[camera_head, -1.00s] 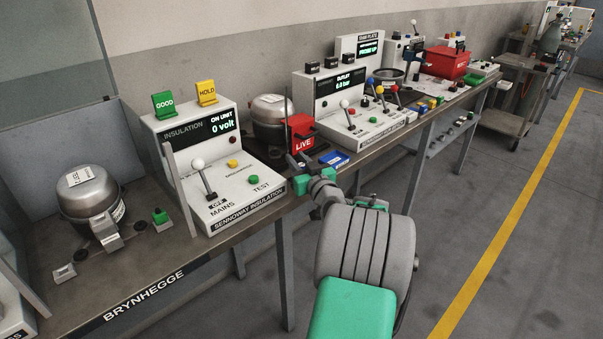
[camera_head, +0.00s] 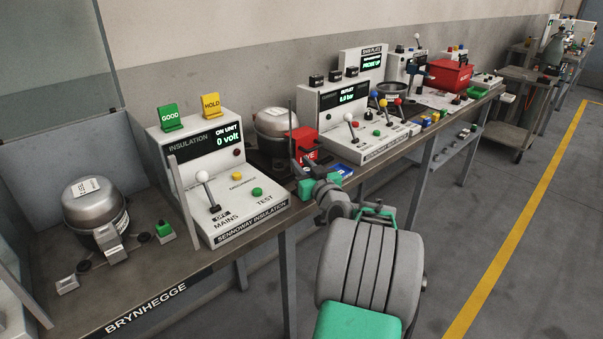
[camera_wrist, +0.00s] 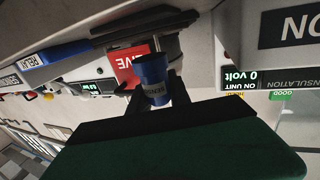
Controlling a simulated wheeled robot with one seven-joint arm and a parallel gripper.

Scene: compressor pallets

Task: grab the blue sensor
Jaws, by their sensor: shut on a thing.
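The blue sensor (camera_wrist: 153,80) is a small blue cylinder with a dark lettered band. It sits between the dark fingers of my gripper (camera_wrist: 153,92) in the wrist view. My gripper is shut on it. In the head view, my gripper (camera_head: 303,168) is above the bench edge, in front of the red LIVE box, and covers part of its lettering. The sensor cannot be made out there.
The red LIVE box (camera_head: 301,136) stands right of the insulation tester (camera_head: 226,205). A flat blue-fronted item (camera_head: 342,170) lies close right of my gripper; a blue RELAY label (camera_wrist: 35,57) shows in the wrist view. The aisle floor (camera_head: 480,210) is clear.

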